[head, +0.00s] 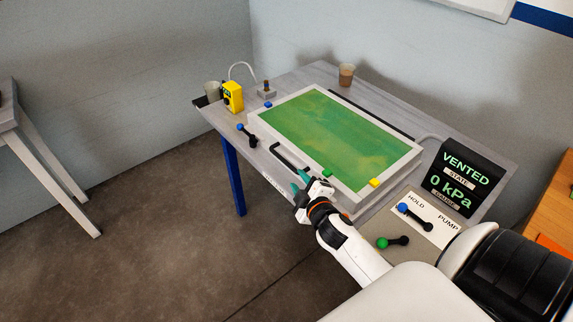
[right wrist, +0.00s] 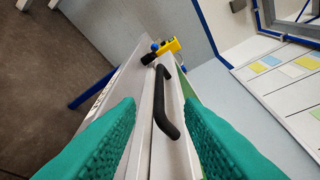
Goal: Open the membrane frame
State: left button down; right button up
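The membrane frame (head: 397,171) is a pale rectangular frame around a green sheet (head: 330,132), lying flat on the grey table. Its black bar handle (head: 287,158) is on the long front edge and also shows in the right wrist view (right wrist: 163,103). My right gripper (head: 302,184) is at the front edge, by the handle's near end. In the right wrist view its teal fingers (right wrist: 160,120) are apart with nothing gripped, and the handle lies between and beyond them. Contact with the handle is not clear. My left gripper is not in view.
A black display (head: 463,178) reads VENTED, 0 kPa. A blue-knobbed lever (head: 404,209) and a green-knobbed lever (head: 392,242) are at the right. A blue-knobbed lever (head: 245,134), yellow device (head: 233,97) and cups stand left and back. The floor before the table is clear.

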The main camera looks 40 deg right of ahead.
aim_at(287, 164)
jog(key=b+x, duration=0.3)
jog(key=x, duration=0.6)
jog(key=shift+w+f+b, duration=0.1)
jog(key=shift+f+b, duration=0.1)
jog(key=shift+b, duration=0.15)
jog(key=shift+w+d, duration=0.1)
jog(key=shift+w, duration=0.4)
grip_shut()
